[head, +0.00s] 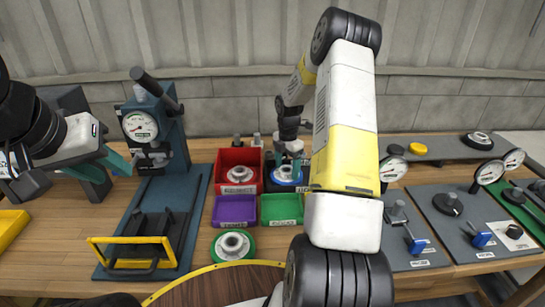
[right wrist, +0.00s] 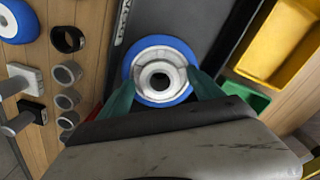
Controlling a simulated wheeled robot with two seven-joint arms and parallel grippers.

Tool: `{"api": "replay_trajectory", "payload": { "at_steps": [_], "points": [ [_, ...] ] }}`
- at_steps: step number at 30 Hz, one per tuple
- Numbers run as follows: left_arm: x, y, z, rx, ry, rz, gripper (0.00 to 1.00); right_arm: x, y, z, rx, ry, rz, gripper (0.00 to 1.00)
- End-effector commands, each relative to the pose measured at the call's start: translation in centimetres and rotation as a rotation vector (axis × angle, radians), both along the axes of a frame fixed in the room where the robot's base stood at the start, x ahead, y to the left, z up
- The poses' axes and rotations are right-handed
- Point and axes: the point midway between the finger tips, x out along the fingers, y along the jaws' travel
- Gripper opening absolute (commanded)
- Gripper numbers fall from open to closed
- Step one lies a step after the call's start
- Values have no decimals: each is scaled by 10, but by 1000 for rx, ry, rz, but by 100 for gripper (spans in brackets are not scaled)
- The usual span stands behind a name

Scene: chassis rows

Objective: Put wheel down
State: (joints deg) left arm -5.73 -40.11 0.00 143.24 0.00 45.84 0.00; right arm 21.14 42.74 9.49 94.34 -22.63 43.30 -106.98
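A wheel with a blue rim and pale metal hub (right wrist: 160,47) is between the teal fingers of my right gripper (right wrist: 163,92), which touch its rim on both sides. In the head view the blue wheel (head: 285,181) shows below my right gripper (head: 290,163), over the compartment behind the green bin; my arm partly covers this area. I cannot tell whether the wheel touches the surface below. My left gripper (head: 102,165) is open and empty at the left, in front of the dial press.
A red bin (head: 237,157) holds a wheel. Purple (head: 235,210) and green (head: 281,209) bins stand in front. A green-rimmed wheel (head: 233,244) lies nearer. The dial press (head: 152,133) stands left; grey gauge boards (head: 465,220) lie right.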

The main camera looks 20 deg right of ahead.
Motion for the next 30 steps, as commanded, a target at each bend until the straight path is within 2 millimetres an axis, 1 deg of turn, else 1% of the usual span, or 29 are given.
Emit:
{"api": "replay_trajectory", "payload": {
  "at_steps": [7,11,14,21,24,27,30],
  "points": [
    [0,0,0,0,0,0,36,0,0,1,0,0,0,75],
    [0,0,0,0,0,0,36,1,0,11,-1,-3,-1,75],
    [0,0,0,0,0,0,36,1,-1,28,-1,-4,-1,75],
    [0,0,0,0,0,0,36,1,0,81,-1,-4,-1,75],
    [0,0,0,0,0,0,36,1,-1,99,-1,-3,-1,75],
    [0,0,0,0,0,0,36,0,-1,112,-1,-3,-1,75],
    [0,0,0,0,0,0,36,0,0,120,0,-2,-2,75]
  ]
}}
